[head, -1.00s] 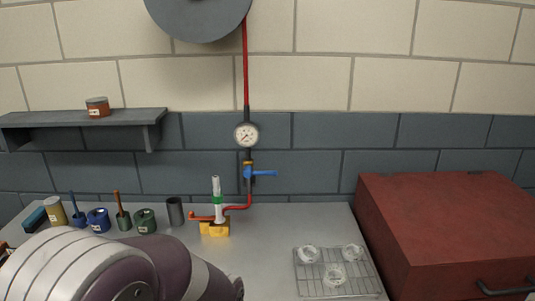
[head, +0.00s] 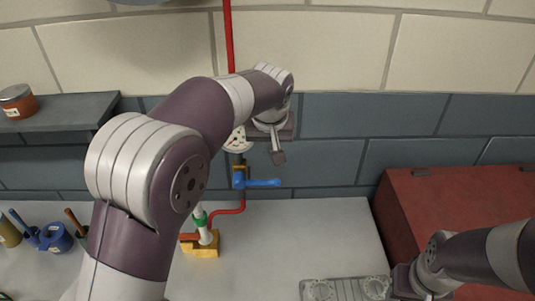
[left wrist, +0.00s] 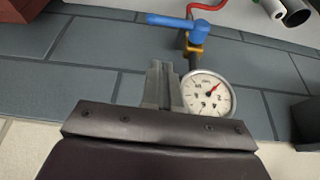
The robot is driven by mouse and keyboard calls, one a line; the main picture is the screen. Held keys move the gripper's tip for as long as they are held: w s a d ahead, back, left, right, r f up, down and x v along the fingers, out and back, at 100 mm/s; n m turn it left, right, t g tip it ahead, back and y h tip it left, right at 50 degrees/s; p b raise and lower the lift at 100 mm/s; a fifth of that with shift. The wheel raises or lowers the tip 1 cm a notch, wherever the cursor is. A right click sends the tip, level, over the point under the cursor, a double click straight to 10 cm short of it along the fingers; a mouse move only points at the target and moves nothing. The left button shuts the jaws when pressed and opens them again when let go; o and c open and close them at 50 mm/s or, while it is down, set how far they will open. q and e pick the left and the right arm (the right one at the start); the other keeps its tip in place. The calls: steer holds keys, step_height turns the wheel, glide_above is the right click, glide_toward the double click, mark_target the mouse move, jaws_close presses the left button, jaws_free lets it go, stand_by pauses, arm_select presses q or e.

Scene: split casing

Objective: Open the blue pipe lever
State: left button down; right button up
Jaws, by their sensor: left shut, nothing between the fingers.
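The blue lever (head: 263,182) sits on a valve on the vertical pipe and points level to the right, across the pipe. In the left wrist view the lever (left wrist: 170,21) shows beyond the fingers, at the top. My left gripper (head: 278,157) is just above the lever's outer half in the head view, fingers pointing down. It is shut and empty, and it looks apart from the lever.
A pressure gauge (left wrist: 208,95) is right of my left fingers in the wrist view, partly hidden in the head view. A red pipe (head: 229,40) runs up the wall. A red box (head: 420,200) stands right. A yellow-based fitting (head: 203,245) is below the valve.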

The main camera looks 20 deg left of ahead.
arm_select(q)
steer(key=s+p+x, duration=0.1)
steer(key=p+x, duration=0.4)
steer(key=x, duration=0.8)
steer(key=shift+s+f, duration=0.25)
steer(key=shift+f, duration=0.45)
steer(key=shift+a+f, duration=0.1)
steer(key=shift+a, duration=0.05)
